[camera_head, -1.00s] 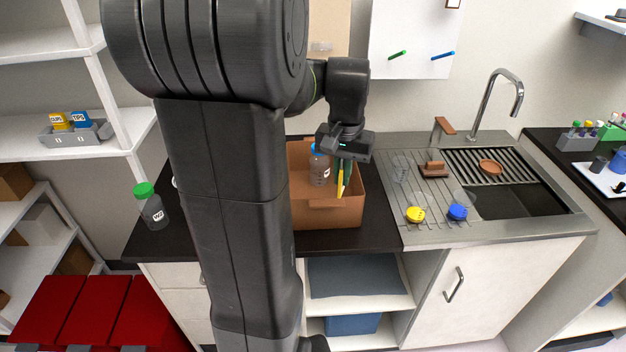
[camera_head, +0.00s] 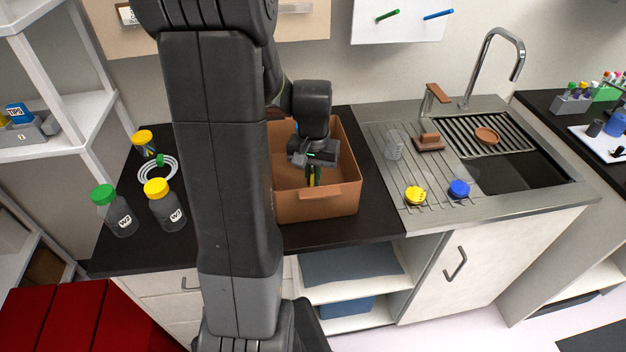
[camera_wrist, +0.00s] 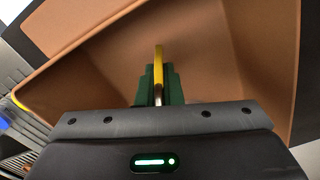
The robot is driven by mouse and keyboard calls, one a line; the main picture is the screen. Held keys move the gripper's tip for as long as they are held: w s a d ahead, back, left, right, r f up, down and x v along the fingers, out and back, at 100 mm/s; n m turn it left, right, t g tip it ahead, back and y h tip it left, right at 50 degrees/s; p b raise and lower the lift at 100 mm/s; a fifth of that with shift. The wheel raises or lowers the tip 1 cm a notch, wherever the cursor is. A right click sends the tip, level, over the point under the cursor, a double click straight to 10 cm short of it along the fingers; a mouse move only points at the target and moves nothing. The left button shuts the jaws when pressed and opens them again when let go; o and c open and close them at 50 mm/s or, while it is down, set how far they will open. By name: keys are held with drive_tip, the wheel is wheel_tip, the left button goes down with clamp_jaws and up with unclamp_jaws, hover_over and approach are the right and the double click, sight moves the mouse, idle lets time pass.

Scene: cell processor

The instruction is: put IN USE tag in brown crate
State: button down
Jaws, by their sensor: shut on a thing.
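The brown crate (camera_head: 325,204) stands open on the dark counter, partly behind my arm. It also fills most of the wrist view (camera_wrist: 215,45). My gripper (camera_head: 313,178) points down inside the crate's opening. In the wrist view its green fingers (camera_wrist: 158,88) are shut on a thin yellow thing, seen edge-on, which I take to be the IN USE tag (camera_wrist: 158,62). Its face and lettering cannot be read. The tag appears to be held above the crate floor; whether it touches the floor cannot be told.
Left of my arm stand a green-capped bottle (camera_head: 115,212), a yellow-capped bottle (camera_head: 165,206), a yellow-lidded jar (camera_head: 144,143) and a coiled white cable (camera_head: 158,168). Right of the crate are a drainboard with a glass (camera_head: 394,146), yellow (camera_head: 415,196) and blue (camera_head: 459,189) caps, and the sink (camera_head: 505,172).

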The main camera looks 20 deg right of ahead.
drive_tip(key=shift+f, duration=0.95)
drive_tip(key=shift+f, duration=0.15)
drive_tip(key=c, duration=1.6)
unclamp_jaws()
wheel_tip(320, 180, up, 12)
drive_tip(key=shift+r, duration=0.15)
drive_tip(key=shift+f, duration=5)
